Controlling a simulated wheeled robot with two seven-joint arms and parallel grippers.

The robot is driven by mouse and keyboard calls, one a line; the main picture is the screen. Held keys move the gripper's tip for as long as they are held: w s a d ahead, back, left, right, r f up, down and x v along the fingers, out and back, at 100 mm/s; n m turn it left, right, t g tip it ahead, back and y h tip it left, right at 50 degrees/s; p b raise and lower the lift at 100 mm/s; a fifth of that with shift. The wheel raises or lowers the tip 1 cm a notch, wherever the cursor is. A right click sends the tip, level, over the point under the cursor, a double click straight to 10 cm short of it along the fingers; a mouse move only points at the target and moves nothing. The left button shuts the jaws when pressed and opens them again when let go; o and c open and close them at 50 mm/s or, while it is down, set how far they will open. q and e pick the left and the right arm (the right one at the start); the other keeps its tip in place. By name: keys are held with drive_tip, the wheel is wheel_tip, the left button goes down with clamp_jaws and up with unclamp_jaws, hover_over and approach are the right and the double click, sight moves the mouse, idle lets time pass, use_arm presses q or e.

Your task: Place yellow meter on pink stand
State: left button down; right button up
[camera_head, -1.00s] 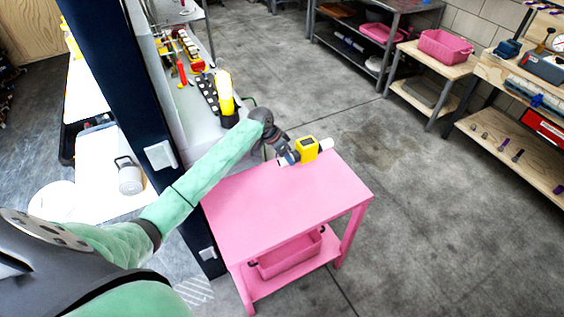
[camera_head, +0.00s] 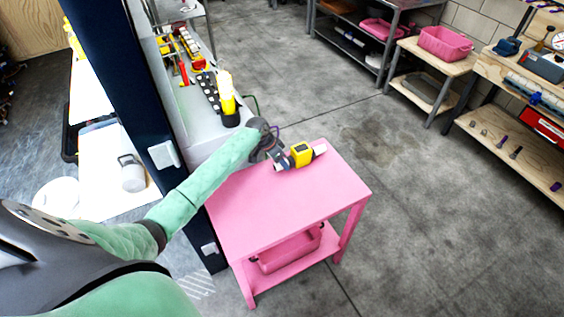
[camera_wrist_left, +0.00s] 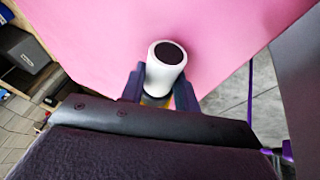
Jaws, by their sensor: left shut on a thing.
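The yellow meter (camera_head: 301,154) has a yellow body with a dark face and a white pipe end on each side. It is over the far edge of the pink stand's top (camera_head: 290,200). My left gripper (camera_head: 281,160) is shut on the meter, beside its yellow body. In the left wrist view, the meter's white pipe end (camera_wrist_left: 165,65) points up between the two dark fingers of my gripper (camera_wrist_left: 158,88), with the pink top (camera_wrist_left: 100,25) behind it. I cannot tell whether the meter touches the top. My right gripper is not in view.
A pink bin (camera_head: 288,250) sits on the stand's lower shelf. A dark post (camera_head: 125,110) stands left of my forearm. A grey bench with tools and a yellow bottle-like item (camera_head: 226,92) is behind. The stand's top is otherwise clear.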

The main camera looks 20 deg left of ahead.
use_arm(q)
drive_tip(key=shift+f, duration=0.1)
drive_tip(key=c, duration=1)
unclamp_jaws()
drive_tip(key=shift+c, duration=0.2)
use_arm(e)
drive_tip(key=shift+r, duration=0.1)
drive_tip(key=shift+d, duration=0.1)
use_arm(q)
drive_tip(key=shift+a+r, duration=0.2)
drive_tip(key=shift+r, duration=0.25)
drive_tip(key=b+v, duration=0.3)
drive_tip(key=v, duration=0.8)
drive_tip(key=shift+b, duration=0.3)
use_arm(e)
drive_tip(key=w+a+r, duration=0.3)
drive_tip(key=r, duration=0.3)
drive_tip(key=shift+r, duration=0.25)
use_arm(q)
drive_tip(key=shift+s, duration=0.15)
